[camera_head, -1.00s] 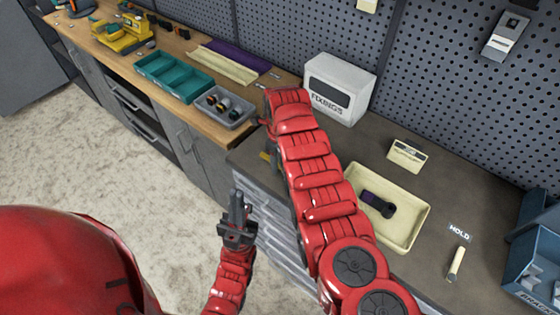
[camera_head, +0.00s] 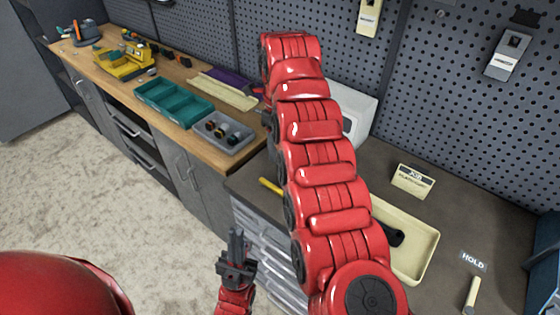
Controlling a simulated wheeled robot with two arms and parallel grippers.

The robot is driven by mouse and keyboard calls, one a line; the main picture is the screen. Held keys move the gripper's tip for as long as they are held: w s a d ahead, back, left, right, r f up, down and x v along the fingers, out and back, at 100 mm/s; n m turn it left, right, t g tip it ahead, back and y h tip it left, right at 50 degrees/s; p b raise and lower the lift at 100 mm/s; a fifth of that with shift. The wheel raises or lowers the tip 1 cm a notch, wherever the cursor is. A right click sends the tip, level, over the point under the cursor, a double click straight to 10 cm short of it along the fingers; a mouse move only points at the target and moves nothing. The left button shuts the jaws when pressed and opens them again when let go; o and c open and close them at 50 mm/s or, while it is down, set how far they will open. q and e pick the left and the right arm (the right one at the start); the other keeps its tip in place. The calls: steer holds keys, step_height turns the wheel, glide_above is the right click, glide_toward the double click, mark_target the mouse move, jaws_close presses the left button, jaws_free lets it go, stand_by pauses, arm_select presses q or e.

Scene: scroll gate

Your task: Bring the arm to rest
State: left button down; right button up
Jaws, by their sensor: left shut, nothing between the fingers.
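My left gripper (camera_head: 236,238) is low in the head view, pointing up, over the pale floor in front of the grey drawers. Its dark fingers are together and hold nothing. My right arm (camera_head: 318,165) is a long red chain of links. It rises from the bottom right and reaches up to the pegboard's height in the picture. Its gripper does not show.
A cream tray (camera_head: 424,262) with a dark item, partly behind my right arm, lies on the dark worktop. A white box (camera_head: 366,112) is mostly hidden. Teal bins (camera_head: 172,104) and a grey tray (camera_head: 228,146) stand on the wooden bench. Open floor lies left.

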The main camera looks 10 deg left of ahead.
steer(key=shift+d+r, duration=0.1)
steer(key=shift+r, duration=0.45)
